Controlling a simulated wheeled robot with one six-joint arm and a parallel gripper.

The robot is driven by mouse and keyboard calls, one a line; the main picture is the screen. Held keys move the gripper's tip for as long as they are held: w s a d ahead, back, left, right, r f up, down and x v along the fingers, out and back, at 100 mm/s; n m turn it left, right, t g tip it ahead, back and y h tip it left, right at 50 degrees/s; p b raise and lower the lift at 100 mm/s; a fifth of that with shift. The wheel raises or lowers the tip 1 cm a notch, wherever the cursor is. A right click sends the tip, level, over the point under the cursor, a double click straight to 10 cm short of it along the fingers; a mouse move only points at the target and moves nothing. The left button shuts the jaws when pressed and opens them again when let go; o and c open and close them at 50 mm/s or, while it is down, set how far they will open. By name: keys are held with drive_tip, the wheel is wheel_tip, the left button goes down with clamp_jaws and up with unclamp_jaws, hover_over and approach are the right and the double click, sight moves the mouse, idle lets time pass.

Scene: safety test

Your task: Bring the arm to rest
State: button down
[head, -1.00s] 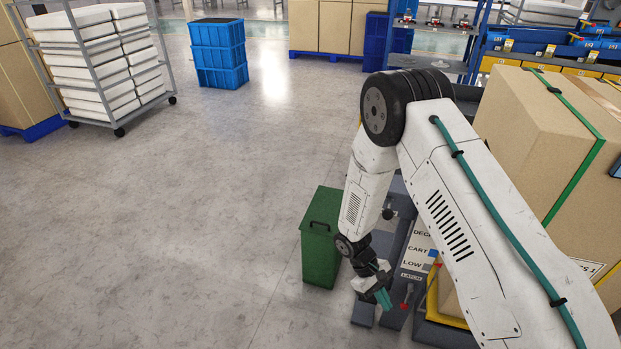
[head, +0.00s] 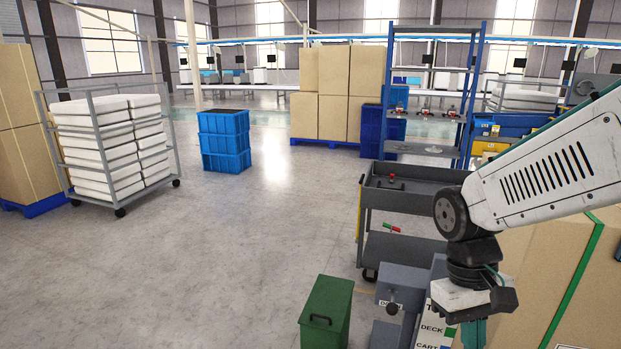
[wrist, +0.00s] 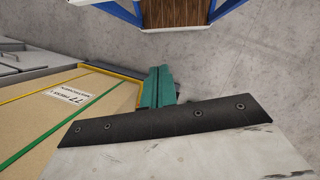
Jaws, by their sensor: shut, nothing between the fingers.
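My arm (head: 545,170) reaches in from the right edge of the head view, with its wrist bent downward. My gripper (head: 473,333) hangs below the wrist at the lower right, in front of a large strapped carton (head: 535,270), partly cut off by the bottom edge. In the wrist view my gripper (wrist: 155,88) shows as teal fingers, closed together with nothing between them. It appears over bare floor beside the carton (wrist: 60,115). I cannot tell the exact gap between them.
A green bin (head: 325,312) and a grey lever stand (head: 400,285) with a DECK/CART sign (head: 434,327) stand low near the gripper. A grey cart (head: 405,250) is behind them. Blue crates (head: 224,140) and a rack of white trays (head: 110,145) stand farther left.

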drive_tip(key=s+d+r+m+t+y, duration=0.1)
drive_tip(key=s+d+r+t, duration=0.1)
drive_tip(key=s+r+t, duration=0.3)
drive_tip(key=s+r, duration=0.3)
drive_tip(key=r, duration=0.1)
drive_tip(key=shift+s+m, duration=0.15)
drive_tip(key=shift+m, duration=0.25)
